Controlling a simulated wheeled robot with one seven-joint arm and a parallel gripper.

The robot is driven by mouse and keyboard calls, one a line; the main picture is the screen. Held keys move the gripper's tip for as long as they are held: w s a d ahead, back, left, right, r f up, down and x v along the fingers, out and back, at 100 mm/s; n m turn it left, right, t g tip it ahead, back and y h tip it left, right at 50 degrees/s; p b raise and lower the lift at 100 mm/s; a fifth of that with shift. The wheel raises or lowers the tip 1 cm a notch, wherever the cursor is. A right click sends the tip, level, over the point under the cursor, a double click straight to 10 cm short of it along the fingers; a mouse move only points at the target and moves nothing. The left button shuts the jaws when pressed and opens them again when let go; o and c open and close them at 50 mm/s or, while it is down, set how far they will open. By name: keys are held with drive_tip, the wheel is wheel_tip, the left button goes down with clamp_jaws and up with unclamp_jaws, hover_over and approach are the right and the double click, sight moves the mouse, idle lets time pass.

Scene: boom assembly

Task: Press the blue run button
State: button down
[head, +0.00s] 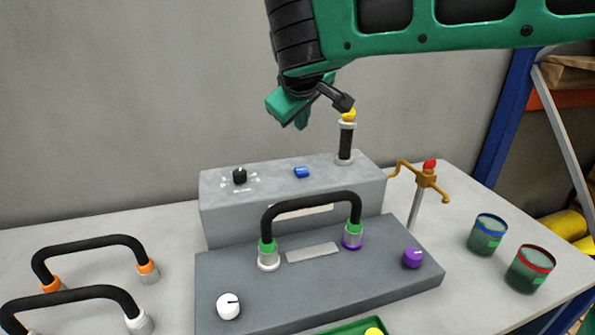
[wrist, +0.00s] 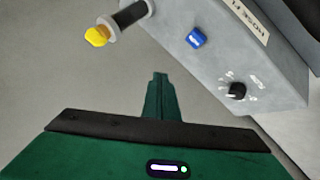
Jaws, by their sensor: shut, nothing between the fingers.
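The blue button (head: 301,172) sits on top of the light grey box (head: 222,215), between a black knob and a black post. It also shows in the wrist view (wrist: 195,38), up and to the right of my fingertips. My gripper (head: 302,122) is above and behind the box in the head view, apart from the button. In the wrist view my green fingers (wrist: 160,80) are together with nothing between them.
A black post with a yellow tip (head: 347,130) stands on the box's right end, close to my arm. The black knob (head: 239,175) is left of the button. A black handle (head: 310,205) arches over the dark grey base (head: 330,285) in front. Jars (head: 487,235) stand at right.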

sight(302, 172)
drive_tip(key=shift+d+f, duration=0.1)
drive_tip(key=shift+f, duration=4.3)
drive_tip(key=shift+f, duration=0.15)
drive_tip(key=shift+w+f, duration=0.1)
drive_tip(key=shift+f, duration=0.1)
drive_tip(key=shift+f, duration=0.55)
drive_tip(key=shift+r, duration=0.95)
drive_tip(key=shift+r, duration=0.1)
